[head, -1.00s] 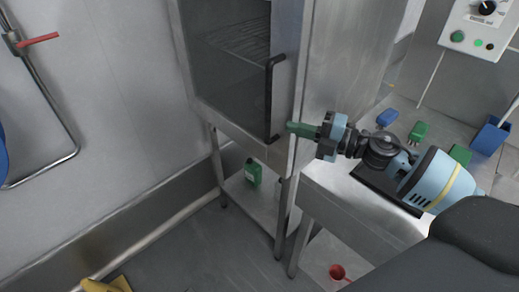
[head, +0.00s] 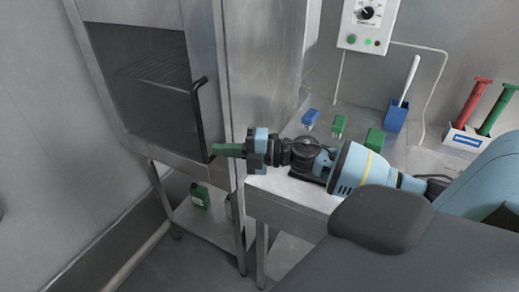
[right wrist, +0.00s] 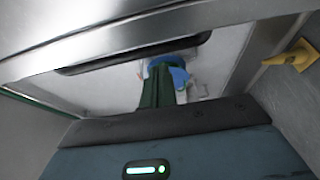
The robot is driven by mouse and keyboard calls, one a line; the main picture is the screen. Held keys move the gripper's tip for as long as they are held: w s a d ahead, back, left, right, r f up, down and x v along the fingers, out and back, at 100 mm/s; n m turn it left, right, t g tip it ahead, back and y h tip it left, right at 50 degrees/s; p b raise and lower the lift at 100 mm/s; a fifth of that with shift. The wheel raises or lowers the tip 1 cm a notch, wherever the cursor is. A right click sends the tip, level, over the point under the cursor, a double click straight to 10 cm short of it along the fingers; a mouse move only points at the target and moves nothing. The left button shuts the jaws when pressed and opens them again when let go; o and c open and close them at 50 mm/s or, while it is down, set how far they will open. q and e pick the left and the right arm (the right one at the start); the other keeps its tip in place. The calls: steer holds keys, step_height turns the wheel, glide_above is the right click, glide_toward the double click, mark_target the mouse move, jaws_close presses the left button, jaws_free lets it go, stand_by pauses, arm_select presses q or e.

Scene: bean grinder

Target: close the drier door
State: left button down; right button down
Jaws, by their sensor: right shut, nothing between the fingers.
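The drier (head: 262,55) is a tall steel cabinet at the upper left of the head view. Its front (head: 140,85) shows a dark interior with a wire rack. A black bar handle (head: 197,115) is on the right part of the drier door (head: 207,60). I cannot tell whether the door has a gap at its edge. My right gripper (head: 222,150) has green fingers, shut and empty, with the tips beside the handle's lower end. Contact is unclear. The right wrist view shows the fingers (right wrist: 158,90) below a dark bar (right wrist: 135,54). My left gripper is out of view.
A steel table (head: 290,206) lies under my right arm. A control box (head: 367,22) is on the wall. A green bottle (head: 200,195) stands under the drier.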

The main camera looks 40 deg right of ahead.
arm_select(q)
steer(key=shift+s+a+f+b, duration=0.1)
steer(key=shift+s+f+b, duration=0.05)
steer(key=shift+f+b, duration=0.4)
arm_select(e)
steer(key=v, duration=0.9)
steer(key=shift+s+a, duration=0.15)
steer(key=shift+s, duration=0.5)
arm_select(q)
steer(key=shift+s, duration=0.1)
arm_select(e)
steer(key=shift+f, duration=0.1)
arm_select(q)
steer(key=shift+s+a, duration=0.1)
arm_select(e)
steer(key=shift+f, duration=0.1)
